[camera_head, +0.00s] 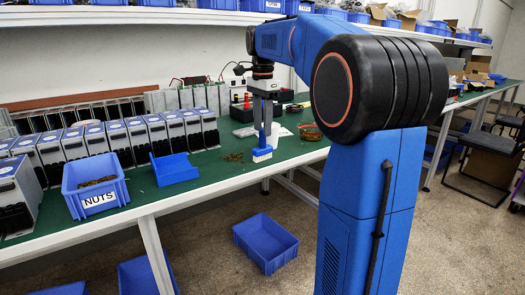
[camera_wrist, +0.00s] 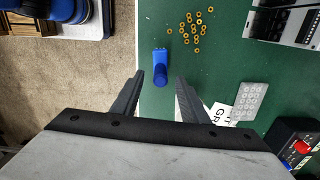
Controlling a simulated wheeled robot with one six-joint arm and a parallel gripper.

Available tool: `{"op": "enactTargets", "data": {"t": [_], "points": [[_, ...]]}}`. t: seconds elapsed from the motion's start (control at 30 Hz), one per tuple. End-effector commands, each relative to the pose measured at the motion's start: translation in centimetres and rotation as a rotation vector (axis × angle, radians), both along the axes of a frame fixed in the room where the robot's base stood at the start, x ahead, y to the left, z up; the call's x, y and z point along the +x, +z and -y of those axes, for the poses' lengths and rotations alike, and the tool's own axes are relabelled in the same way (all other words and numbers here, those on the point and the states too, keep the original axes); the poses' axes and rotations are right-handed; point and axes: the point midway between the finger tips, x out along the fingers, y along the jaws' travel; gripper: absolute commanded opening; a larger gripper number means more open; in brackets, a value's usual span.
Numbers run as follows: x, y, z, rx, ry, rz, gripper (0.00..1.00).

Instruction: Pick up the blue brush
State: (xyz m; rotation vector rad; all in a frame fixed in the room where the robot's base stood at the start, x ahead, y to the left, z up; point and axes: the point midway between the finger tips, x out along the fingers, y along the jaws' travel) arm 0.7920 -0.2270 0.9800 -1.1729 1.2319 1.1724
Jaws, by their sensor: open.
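The blue brush (camera_head: 262,142) stands upright on the green bench near its front edge, with white bristles at the bottom. In the wrist view the brush (camera_wrist: 161,66) shows from above, just beyond the fingertips. My gripper (camera_head: 262,122) points down over it, with its fingers around the height of the handle. In the wrist view my gripper (camera_wrist: 171,76) is open, with the brush handle close to the left fingertip. Whether the fingers touch the handle I cannot tell.
Brass rings (camera_wrist: 190,28) lie loose near the brush. A blue tray (camera_head: 175,168) and the NUTS bin (camera_head: 96,186) stand to the left. Grey units (camera_head: 140,138) line the back. A black box (camera_wrist: 296,142) and a pale ring card (camera_wrist: 249,101) lie to the right.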

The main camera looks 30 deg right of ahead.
Motion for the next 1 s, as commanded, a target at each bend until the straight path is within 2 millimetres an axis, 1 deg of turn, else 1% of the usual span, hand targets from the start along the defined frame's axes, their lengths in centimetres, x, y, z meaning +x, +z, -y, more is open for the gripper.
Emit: {"op": "enactTargets", "data": {"t": [0.1,0.27,0.37,0.57,0.6,0.67,0.7,0.73,0.77,1.0], "points": [[0.0,-1.8,0.0,0.0,0.0,-0.002,0.4],[0.1,-3.5,0.0,0.0,0.0,-0.001,0.4],[0.1,-3.9,0.0,0.0,0.0,-0.001,0.4],[0.1,-4.0,0.0,0.0,0.0,0.0,0.4],[0.1,-4.0,0.0,0.0,0.0,0.0,0.36],[0.1,-4.0,0.0,0.0,0.0,0.0,0.21],[0.1,-4.0,0.0,0.0,0.0,0.0,0.12],[0.1,-4.0,0.0,0.0,0.0,0.0,0.05],[0.1,-4.0,0.0,0.0,0.0,0.0,0.0],[0.1,-3.9,0.0,0.0,0.0,0.0,0.0]]}}
